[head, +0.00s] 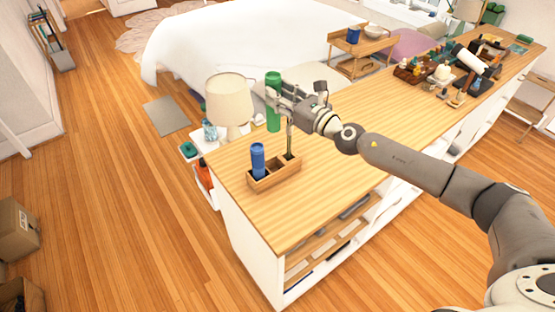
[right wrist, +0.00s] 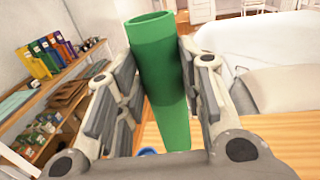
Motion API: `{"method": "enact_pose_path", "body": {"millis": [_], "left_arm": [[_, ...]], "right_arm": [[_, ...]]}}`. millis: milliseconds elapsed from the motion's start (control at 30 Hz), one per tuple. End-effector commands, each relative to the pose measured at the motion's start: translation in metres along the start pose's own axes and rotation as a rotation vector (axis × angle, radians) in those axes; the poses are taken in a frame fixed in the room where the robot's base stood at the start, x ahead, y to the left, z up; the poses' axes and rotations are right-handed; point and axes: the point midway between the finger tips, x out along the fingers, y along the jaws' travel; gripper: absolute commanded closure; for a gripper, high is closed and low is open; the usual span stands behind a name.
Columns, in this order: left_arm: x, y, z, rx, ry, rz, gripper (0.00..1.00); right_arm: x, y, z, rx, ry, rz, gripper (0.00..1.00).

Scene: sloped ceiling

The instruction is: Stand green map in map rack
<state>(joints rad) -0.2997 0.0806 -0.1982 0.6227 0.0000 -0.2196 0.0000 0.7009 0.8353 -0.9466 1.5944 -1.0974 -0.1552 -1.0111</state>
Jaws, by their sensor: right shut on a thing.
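The green map (head: 273,118) is a rolled tube held upright. My right gripper (head: 276,97) is shut on its upper part, with a finger on each side, and the tube's open top (right wrist: 152,22) rises between the fingers in the right wrist view. The map rack (head: 277,182) is a low wooden box with compartments near the counter's near-left end. A blue rolled map (head: 258,160) stands in its left compartment. The green map appears beyond the rack, outside it; its exact height is unclear. A thin dark upright piece overlaps the rack's right part. My left gripper is not in view.
A table lamp (head: 229,102) stands close left of the green map. The wooden counter (head: 345,128) is clear right of the rack. Bottles and boxes crowd its far end (head: 440,75). A bed (head: 240,45) lies behind.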

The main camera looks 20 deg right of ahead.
Motion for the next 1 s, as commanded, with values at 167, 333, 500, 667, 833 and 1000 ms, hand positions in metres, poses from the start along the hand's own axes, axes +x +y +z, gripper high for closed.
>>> {"method": "enact_pose_path", "body": {"millis": [167, 333, 500, 667, 833, 1000], "left_arm": [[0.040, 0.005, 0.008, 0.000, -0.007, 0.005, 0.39], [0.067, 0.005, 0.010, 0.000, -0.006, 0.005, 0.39], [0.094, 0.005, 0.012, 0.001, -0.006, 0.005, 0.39], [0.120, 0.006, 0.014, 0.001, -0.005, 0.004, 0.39], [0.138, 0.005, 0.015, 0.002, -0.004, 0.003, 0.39], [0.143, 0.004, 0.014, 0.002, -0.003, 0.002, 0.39]], "right_arm": [[-0.001, 0.001, -0.056, 0.003, -0.001, 0.000, 0.91], [-0.001, 0.000, -0.090, 0.002, -0.001, 0.000, 0.91], [-0.001, 0.001, -0.121, 0.002, -0.001, 0.001, 0.91], [-0.001, 0.001, -0.150, 0.003, -0.001, 0.002, 0.91], [-0.002, 0.000, -0.170, 0.001, -0.002, 0.002, 0.91], [-0.002, 0.000, -0.177, 0.000, -0.002, 0.001, 0.91]]}}
